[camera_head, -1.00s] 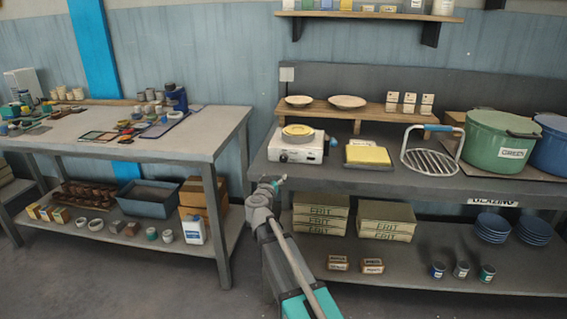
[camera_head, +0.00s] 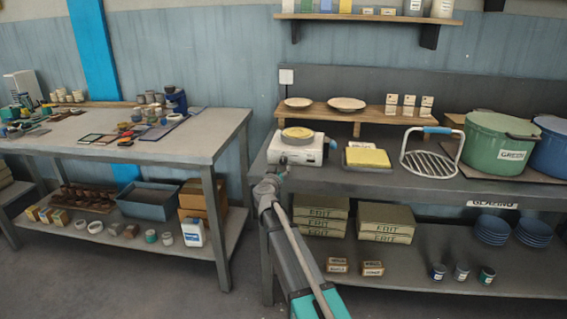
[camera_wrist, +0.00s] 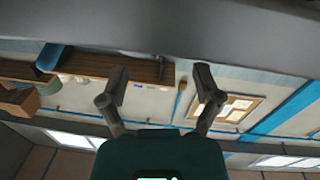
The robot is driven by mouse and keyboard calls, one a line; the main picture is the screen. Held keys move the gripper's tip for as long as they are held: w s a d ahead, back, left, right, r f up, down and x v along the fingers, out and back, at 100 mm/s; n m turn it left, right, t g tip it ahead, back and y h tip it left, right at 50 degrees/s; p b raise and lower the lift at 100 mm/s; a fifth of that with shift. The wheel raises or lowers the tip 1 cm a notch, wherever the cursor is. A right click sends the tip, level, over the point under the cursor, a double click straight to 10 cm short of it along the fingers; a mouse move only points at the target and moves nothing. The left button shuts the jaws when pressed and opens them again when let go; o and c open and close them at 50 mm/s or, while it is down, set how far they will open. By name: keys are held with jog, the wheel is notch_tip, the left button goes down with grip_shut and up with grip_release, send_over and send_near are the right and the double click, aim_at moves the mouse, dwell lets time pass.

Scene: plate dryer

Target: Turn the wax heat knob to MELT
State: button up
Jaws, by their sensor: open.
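The wax heater, a small white unit (camera_head: 312,152) with a round yellow-topped pan (camera_head: 298,133), stands at the left front of the right-hand bench. Its front panel faces me, with a small dark round part, apparently the knob, at the left of the panel. The marks are too small to read. My gripper (camera_head: 281,168) is at the bench's front edge, just in front of and below that panel corner. Whether it touches the knob cannot be told. In the wrist view my gripper (camera_wrist: 160,82) has its two fingers apart with nothing between them; the heater cannot be made out there.
Right of the heater a yellow sponge-like block (camera_head: 367,157) lies on a tray, then a wire rack (camera_head: 430,163) and a green pot (camera_head: 497,145). A low wooden shelf (camera_head: 365,113) with plates stands behind. The floor between the two benches is clear.

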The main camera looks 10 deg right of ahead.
aim_at(283, 162)
jog(key=shift+x, duration=3.05)
jog(key=c, duration=1.1)
jog(key=shift+c, duration=0.2)
jog(key=shift+m, duration=0.3)
jog(key=shift+m+p, duration=0.3)
jog(key=shift+m, duration=1.6)
